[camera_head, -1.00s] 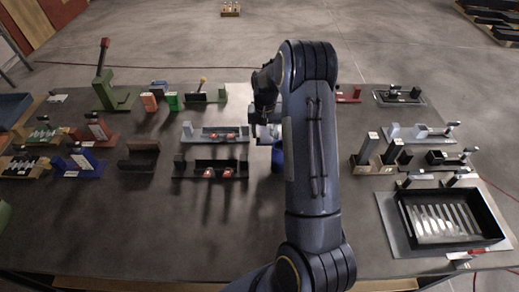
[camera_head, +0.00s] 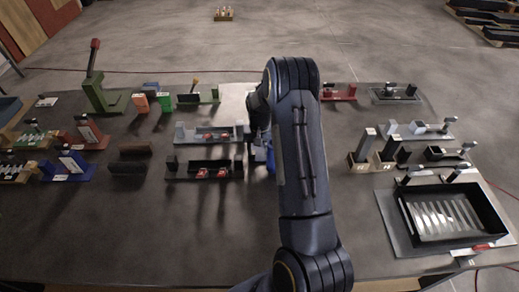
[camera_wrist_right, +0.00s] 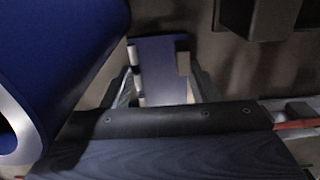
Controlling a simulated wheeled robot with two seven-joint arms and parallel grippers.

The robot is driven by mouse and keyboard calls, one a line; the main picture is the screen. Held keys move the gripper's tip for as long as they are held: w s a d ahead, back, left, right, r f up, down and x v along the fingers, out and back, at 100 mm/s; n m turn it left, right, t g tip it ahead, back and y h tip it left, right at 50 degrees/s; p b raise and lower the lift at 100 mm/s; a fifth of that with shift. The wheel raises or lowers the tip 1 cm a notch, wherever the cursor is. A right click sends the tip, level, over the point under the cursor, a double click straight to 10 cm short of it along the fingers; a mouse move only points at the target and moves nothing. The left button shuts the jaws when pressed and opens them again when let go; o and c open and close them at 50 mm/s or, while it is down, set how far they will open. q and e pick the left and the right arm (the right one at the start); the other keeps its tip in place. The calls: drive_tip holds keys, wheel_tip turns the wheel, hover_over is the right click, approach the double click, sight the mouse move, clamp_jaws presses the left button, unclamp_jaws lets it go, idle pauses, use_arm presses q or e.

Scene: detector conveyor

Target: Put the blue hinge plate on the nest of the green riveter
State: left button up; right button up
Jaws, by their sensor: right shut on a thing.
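The blue hinge plate (camera_wrist_right: 158,62) shows in the right wrist view, a flat blue plate with pale knuckles along one side. My right gripper (camera_wrist_right: 165,92) is shut on it, with a finger at each side. In the head view my right gripper (camera_head: 262,135) is mostly hidden behind my arm, right of the middle fixtures. Some blue (camera_head: 270,157) shows beside the arm there; I cannot tell whether it is the plate. A tall green device with a red-tipped lever (camera_head: 97,93), apparently the green riveter, stands at the back left. Its nest is not clear. My left gripper is not in view.
Two fixtures with red parts, a grey one (camera_head: 184,136) and a black one (camera_head: 180,172), stand left of my right gripper. A green fixture (camera_head: 210,97) and an orange block (camera_head: 141,103) stand behind. A dark tray (camera_head: 483,233) is at right. The front middle is clear.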

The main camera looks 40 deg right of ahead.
drive_tip(key=o, duration=0.7)
drive_tip(key=shift+f, duration=0.2)
drive_tip(key=o, duration=0.5)
drive_tip(key=shift+r, duration=0.1)
